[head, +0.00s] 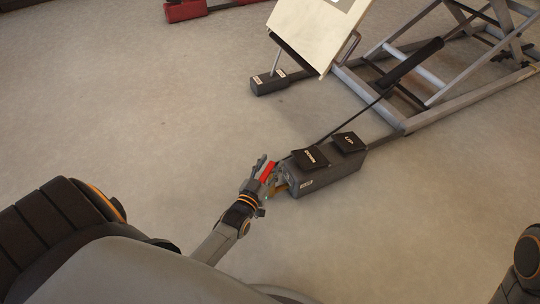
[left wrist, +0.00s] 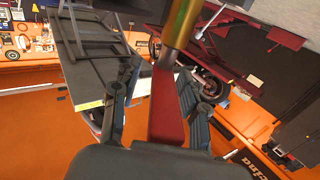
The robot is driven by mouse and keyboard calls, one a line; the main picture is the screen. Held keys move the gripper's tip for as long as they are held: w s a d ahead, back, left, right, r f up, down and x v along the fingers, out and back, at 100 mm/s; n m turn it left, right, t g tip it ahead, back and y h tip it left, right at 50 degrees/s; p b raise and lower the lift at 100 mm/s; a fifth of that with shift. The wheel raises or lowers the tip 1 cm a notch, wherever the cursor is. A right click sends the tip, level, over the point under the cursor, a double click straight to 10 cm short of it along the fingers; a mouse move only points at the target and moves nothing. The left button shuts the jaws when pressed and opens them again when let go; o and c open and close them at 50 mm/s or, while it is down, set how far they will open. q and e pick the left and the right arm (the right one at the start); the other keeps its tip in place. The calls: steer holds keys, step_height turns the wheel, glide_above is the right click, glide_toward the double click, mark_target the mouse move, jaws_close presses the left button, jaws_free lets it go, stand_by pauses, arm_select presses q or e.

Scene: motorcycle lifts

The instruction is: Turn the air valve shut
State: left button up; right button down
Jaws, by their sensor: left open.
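The air valve's red lever handle (head: 268,171) is at the left end of the dark foot-pedal box on the floor. In the left wrist view the red lever (left wrist: 167,108) runs between my fingers, with a brass-coloured cylindrical part (left wrist: 183,22) at its far end. My left gripper (head: 265,173) is open around the lever, one finger on each side. In the left wrist view, gaps seem to show between the left gripper's fingers (left wrist: 158,88) and the lever; contact cannot be told. My right gripper is out of view.
The pedal box (head: 325,177) carries DOWN (head: 310,158) and UP (head: 348,142) pedals. A black hose (head: 352,121) runs from it to the grey motorcycle lift (head: 462,97). A red lift part (head: 186,10) stands far back.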

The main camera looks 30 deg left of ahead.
mark_target(270, 166)
arm_select(q)
step_height(270, 166, up, 9)
steer(key=shift+r, duration=0.15)
steer(key=shift+c, duration=0.3)
